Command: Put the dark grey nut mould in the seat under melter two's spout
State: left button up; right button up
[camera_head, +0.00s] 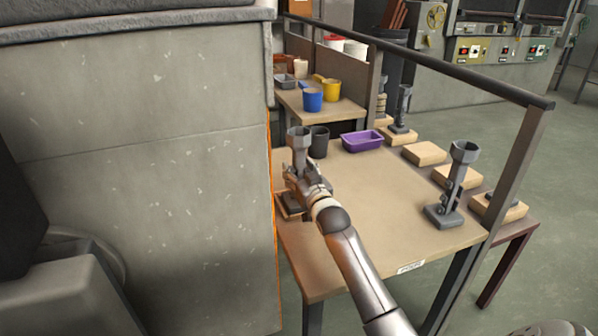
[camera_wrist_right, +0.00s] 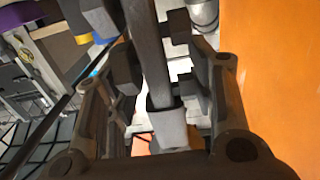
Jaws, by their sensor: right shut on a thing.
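My right gripper (camera_head: 305,181) is at the left end of the wooden table. It is shut around the post of a grey funnel-topped piece (camera_head: 300,139), which is upright over a small wooden block (camera_head: 290,209). I cannot tell whether it rests on the block. In the right wrist view the grey post (camera_wrist_right: 150,60) runs between the fingers (camera_wrist_right: 160,75). A similar grey piece (camera_head: 463,153) stands on the table's right side. I cannot tell which piece is the nut mould. No spout or seat is clearly identifiable. My left gripper is not in view.
A large grey block-shaped body (camera_head: 140,180) with an orange edge fills the left. A dark cup (camera_head: 319,142) and purple tray (camera_head: 362,140) stand at the table's back. A rail (camera_head: 450,73) runs along its right side, with wooden blocks (camera_head: 424,154) beyond. The table middle (camera_head: 385,190) is clear.

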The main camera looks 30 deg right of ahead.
jog(key=o, duration=1.4)
jog(key=shift+c, duration=0.2)
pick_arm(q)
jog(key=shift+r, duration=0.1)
pick_arm(e)
jog(key=shift+r, duration=0.2)
jog(key=shift+s+a, duration=0.1)
jog(key=shift+s, duration=0.25)
pick_arm(q)
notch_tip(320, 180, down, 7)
jog(key=p, duration=0.2)
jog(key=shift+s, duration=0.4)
pick_arm(e)
jog(key=v, duration=1.1)
jog(key=shift+s, duration=0.15)
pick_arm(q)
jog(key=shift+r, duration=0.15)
pick_arm(e)
jog(key=shift+f, duration=0.1)
